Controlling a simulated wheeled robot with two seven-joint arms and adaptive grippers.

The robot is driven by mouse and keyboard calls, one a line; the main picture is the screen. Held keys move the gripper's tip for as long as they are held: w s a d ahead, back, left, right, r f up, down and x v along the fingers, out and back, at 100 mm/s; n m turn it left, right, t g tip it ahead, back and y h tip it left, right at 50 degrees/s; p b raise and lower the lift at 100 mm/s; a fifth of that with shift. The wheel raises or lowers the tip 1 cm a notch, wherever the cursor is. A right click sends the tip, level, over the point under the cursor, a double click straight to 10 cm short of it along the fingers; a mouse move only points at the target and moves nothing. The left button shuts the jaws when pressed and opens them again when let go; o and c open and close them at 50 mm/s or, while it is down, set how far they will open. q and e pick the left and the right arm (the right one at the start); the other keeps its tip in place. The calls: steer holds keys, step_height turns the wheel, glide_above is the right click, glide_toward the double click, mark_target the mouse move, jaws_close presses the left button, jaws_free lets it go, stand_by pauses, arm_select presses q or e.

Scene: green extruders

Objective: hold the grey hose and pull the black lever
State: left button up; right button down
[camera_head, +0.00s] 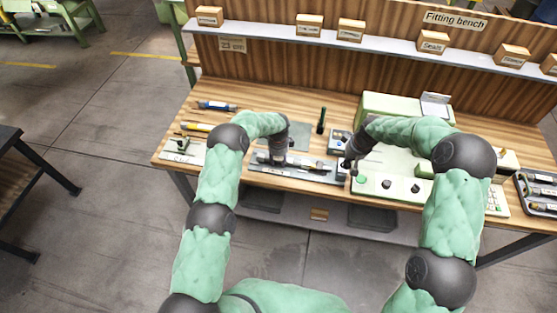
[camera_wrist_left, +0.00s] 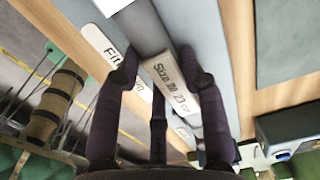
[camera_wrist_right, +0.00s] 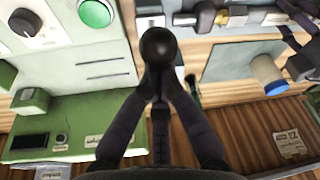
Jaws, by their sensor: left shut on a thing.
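In the left wrist view the grey hose (camera_wrist_left: 148,32) runs between the fingers of my left gripper (camera_wrist_left: 163,75), which is shut on it. In the head view my left gripper (camera_head: 278,160) is low over the fixture plate at the bench front. The black lever's round knob (camera_wrist_right: 158,45) shows in the right wrist view. The fingertips of my right gripper (camera_wrist_right: 160,80) come together just below the knob and seem closed on the lever. In the head view my right gripper (camera_head: 348,162) is at the left front of the pale green machine (camera_head: 395,108). The lever's shaft is mostly hidden.
The wooden bench (camera_head: 260,95) carries tools at its left end and a dark tray (camera_head: 540,195) at the right. A shelf (camera_head: 385,47) with small labelled boxes runs along the back. A green button (camera_wrist_right: 95,12) and black dial (camera_wrist_right: 25,22) sit near the lever.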

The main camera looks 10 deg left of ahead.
stand_by(0.4)
steer(key=shift+w+r, duration=1.05)
steer(key=shift+w, duration=0.2)
steer(key=w+v, duration=0.1)
steer(key=v, duration=0.5)
steer(key=shift+a+r, duration=0.35)
steer(key=shift+r, duration=0.2)
arm_select(q)
steer(key=o, duration=1.3)
arm_select(e)
steer(key=shift+w, duration=0.1)
arm_select(q)
step_height(320, 180, up, 12)
